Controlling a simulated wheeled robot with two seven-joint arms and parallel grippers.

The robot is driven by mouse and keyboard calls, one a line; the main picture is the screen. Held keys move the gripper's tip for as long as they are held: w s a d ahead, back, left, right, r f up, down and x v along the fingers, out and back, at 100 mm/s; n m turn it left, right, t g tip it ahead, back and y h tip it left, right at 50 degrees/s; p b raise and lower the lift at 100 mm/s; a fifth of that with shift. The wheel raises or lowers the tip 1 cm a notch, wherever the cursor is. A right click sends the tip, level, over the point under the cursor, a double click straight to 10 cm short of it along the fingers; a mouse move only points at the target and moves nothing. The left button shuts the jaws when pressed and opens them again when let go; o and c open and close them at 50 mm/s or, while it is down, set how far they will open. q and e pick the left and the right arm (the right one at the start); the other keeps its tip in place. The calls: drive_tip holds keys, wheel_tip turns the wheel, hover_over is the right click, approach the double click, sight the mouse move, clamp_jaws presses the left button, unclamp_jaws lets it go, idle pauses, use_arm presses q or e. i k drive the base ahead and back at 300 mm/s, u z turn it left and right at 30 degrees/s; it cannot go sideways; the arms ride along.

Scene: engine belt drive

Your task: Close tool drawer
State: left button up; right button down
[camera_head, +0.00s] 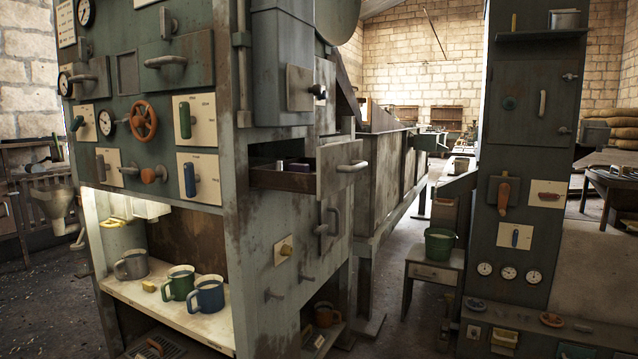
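A drawer (335,176) stands pulled out of the side of the green machine cabinet, a little right of the picture's centre-left. Its front panel carries a grey bar handle (352,167). Dark, small items (297,166) lie inside it, too small to identify. The drawer's far inner part is hidden in the cabinet. Neither of my grippers shows in the head view.
Three mugs stand on the lit shelf (150,292) of the cabinet (205,250). Bare floor (400,335) lies between cabinet and column.

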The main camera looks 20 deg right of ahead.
sight(340, 165)
drive_tip(key=z, duration=0.5)
drive_tip(key=i, duration=0.6)
drive_tip(key=z, duration=0.3)
